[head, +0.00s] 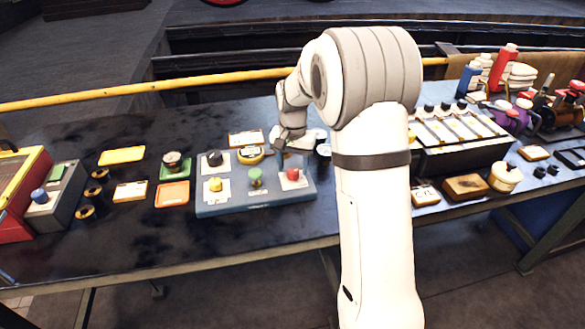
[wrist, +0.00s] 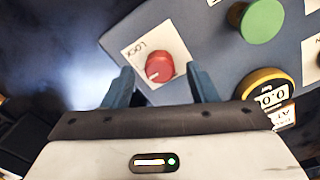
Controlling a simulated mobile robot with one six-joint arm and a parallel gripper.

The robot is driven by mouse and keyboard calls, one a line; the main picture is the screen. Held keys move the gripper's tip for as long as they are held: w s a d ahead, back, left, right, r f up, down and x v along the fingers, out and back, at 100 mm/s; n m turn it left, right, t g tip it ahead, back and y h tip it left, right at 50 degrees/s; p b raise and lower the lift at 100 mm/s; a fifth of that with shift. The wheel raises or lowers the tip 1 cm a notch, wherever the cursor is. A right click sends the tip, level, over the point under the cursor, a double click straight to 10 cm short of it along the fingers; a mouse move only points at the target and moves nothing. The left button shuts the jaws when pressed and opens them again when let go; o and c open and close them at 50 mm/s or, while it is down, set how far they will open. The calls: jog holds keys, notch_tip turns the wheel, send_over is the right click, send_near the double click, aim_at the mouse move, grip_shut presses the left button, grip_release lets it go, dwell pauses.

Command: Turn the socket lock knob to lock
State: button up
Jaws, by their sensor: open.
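The red lock knob (wrist: 159,67) sits on a white label reading "LOCK" (wrist: 134,51) on the blue-grey panel. It has a pale pointer mark on its top. In the head view the red knob (head: 293,174) is at the panel's right end. My gripper (wrist: 163,82) is open, with one blue finger on each side of the knob in the wrist view. I cannot tell whether the fingers touch it. In the head view my gripper (head: 294,146) is just behind the knob, partly hidden by my arm.
The blue-grey panel (head: 240,205) also carries a green knob (head: 255,178), a yellow knob (head: 215,184), a black knob (head: 214,158) and a round gauge (head: 250,154). A yellow rail (head: 130,90) runs behind the table. A slotted dark block (head: 465,157) stands right of my arm.

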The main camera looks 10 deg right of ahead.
aim_at(293, 171)
notch_tip(293, 171, up, 6)
jog(key=shift+r, duration=0.1)
dwell(0.4)
jog(key=shift+s+r, duration=0.2)
jog(key=s+r+n+t, duration=0.2)
jog(key=s+n, duration=0.3)
jog(key=s, duration=2.3)
jog(key=shift+n+t, duration=0.3)
